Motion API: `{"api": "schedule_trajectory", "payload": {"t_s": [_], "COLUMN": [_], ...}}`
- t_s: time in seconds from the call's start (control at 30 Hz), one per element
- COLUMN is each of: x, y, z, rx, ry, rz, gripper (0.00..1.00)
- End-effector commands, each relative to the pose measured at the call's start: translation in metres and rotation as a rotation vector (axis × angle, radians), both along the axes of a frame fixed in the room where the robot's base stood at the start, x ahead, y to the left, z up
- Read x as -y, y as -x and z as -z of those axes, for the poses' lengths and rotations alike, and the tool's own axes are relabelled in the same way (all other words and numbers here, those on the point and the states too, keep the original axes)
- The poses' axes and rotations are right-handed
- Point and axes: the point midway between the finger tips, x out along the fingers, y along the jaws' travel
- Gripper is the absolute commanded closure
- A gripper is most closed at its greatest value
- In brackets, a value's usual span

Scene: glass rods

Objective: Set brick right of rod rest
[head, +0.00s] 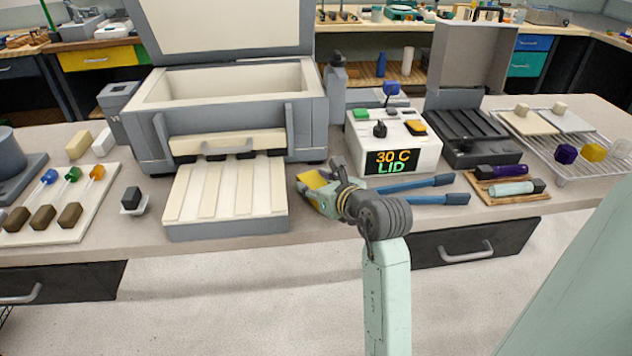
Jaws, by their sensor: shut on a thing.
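My gripper (310,190) is low over the bench, just right of the slotted cream board. It is shut on a small yellow piece (313,179), which looks like the brick; the fingers hide part of it. I cannot tell whether the piece touches the bench. The rod rest is not certain: a slotted cream board (226,205) with a grey edge lies in front of the kiln. A wooden rest (512,201) at right bears a purple-and-black rod and a pale teal rod.
An open kiln (235,105) stands behind the board. Blue-handled tongs (425,185) lie right of my gripper, before a control box (393,142). Cream blocks (79,145) and a rod tray (95,225) are at left. A wire rack (585,177) is at right.

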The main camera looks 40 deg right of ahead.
Motion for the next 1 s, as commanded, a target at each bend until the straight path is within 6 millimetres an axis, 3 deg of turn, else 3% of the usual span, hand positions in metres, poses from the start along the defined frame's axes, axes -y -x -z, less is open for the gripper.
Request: {"api": "schedule_trajectory", "payload": {"t_s": [0.23, 0.27, 0.53, 0.93, 1.0], "x": [-0.0002, -0.0001, -0.0001, 0.0, -0.0007], "y": [-0.0001, 0.0, 0.0, 0.0002, 0.009], "z": [0.0047, 0.0032, 0.003, -0.0033, -0.0015], "rx": [0.001, 0.0, -0.001, 0.0, 0.001], "ry": [0.001, 0.0, -0.001, 0.0, 0.001], "rz": [0.0, -0.001, -0.001, -0.001, 0.001], "gripper": [0.93, 0.57, 0.39, 0.39, 0.39]}}
